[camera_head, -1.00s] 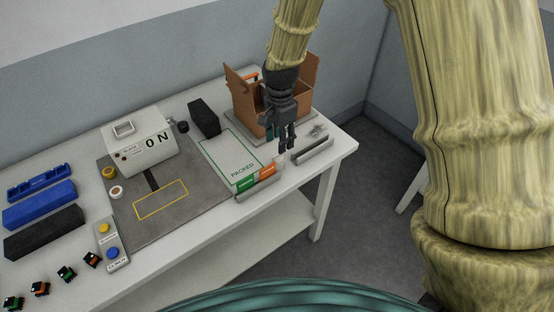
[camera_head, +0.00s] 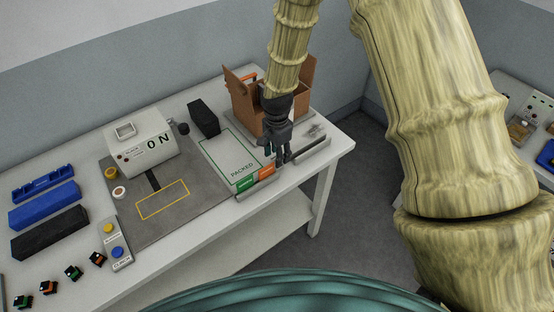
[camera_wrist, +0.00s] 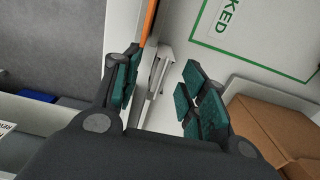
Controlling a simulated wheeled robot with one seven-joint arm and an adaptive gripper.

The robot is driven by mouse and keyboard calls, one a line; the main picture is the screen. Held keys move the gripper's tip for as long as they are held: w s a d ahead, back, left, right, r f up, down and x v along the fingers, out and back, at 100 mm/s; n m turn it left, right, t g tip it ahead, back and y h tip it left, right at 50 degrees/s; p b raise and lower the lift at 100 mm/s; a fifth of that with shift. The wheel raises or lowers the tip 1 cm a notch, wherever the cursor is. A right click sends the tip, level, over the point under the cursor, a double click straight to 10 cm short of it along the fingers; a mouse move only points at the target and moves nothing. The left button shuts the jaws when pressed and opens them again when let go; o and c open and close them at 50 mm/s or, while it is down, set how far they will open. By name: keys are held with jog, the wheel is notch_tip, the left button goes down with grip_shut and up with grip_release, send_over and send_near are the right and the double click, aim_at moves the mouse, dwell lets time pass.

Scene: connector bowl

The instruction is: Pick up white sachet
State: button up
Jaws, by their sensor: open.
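My gripper (camera_head: 280,158) points down over the front right of the table, beside the green and orange labelled holder. In the wrist view its teal-padded fingers (camera_wrist: 162,88) are apart. A narrow whitish piece (camera_wrist: 157,66) shows between and beyond them, next to an orange strip. It may be the white sachet, but I cannot tell for sure. It looks apart from both pads, with nothing gripped. In the head view the fingers hide this spot.
An open cardboard box (camera_head: 297,104) stands just behind my gripper. A grey bar (camera_head: 312,151) and small silvery items (camera_head: 315,130) lie to its right. The PACKED mat (camera_head: 222,150) is to the left. A black block (camera_head: 204,118) stands behind the mat.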

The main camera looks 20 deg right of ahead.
jog(key=shift+f, duration=0.5)
grip_shut()
jog(key=shift+r, duration=0.15)
